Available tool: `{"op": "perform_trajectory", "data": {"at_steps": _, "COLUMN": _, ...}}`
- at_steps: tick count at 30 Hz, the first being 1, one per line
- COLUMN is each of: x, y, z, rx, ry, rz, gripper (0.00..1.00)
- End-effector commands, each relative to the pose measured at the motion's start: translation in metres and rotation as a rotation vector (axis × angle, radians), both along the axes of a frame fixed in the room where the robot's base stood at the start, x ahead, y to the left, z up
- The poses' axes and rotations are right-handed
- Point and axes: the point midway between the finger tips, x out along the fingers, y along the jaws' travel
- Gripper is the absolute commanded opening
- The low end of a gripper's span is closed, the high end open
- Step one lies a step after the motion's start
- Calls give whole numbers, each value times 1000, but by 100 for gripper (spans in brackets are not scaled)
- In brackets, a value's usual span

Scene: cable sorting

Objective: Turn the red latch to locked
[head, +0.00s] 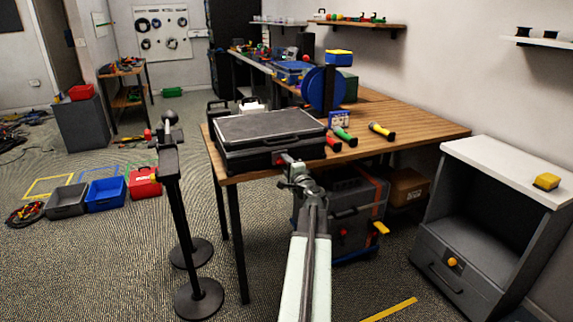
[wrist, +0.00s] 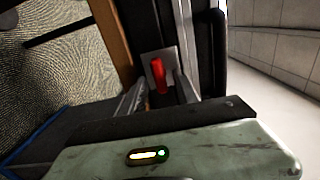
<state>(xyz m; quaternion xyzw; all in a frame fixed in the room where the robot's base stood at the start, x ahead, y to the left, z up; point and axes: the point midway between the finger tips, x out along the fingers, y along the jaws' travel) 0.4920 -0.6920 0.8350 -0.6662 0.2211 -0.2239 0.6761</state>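The red latch (wrist: 158,75) is a small red handle on a pale metal plate on the front of a black case. It stands nearly upright in the wrist view, tilted slightly. The black case (head: 268,126) lies closed on the wooden workbench, near its front edge. My gripper (wrist: 161,92) is open, with one finger to each side of the latch's lower end. I cannot tell whether either finger touches it. In the head view my gripper (head: 289,166) is at the case's front and hides part of the latch.
The wooden workbench (head: 430,125) also holds screwdrivers (head: 345,136) and a blue spool (head: 324,88). Black posts (head: 178,220) stand left of the bench. A grey cabinet (head: 490,215) stands at right. A toolbox (head: 345,215) is under the bench. Bins (head: 105,193) sit on the floor at left.

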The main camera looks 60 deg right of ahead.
Motion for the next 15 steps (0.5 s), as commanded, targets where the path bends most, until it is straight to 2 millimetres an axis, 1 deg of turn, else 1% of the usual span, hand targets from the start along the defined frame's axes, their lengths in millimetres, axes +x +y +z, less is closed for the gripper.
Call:
{"op": "perform_trajectory", "data": {"at_steps": 5, "x": 0, "y": 1, "z": 0, "rx": 0, "ry": 0, "rz": 2, "gripper": 36}}
{"op": "perform_trajectory", "data": {"at_steps": 8, "x": -5, "y": 6, "z": 0, "rx": 0, "ry": 0, "rz": 2, "gripper": 36}}
{"op": "perform_trajectory", "data": {"at_steps": 11, "x": -17, "y": 14, "z": 0, "rx": 0, "ry": 0, "rz": 1, "gripper": 36}}
{"op": "perform_trajectory", "data": {"at_steps": 15, "x": -40, "y": 32, "z": 0, "rx": 0, "ry": 0, "rz": 0, "gripper": 36}}
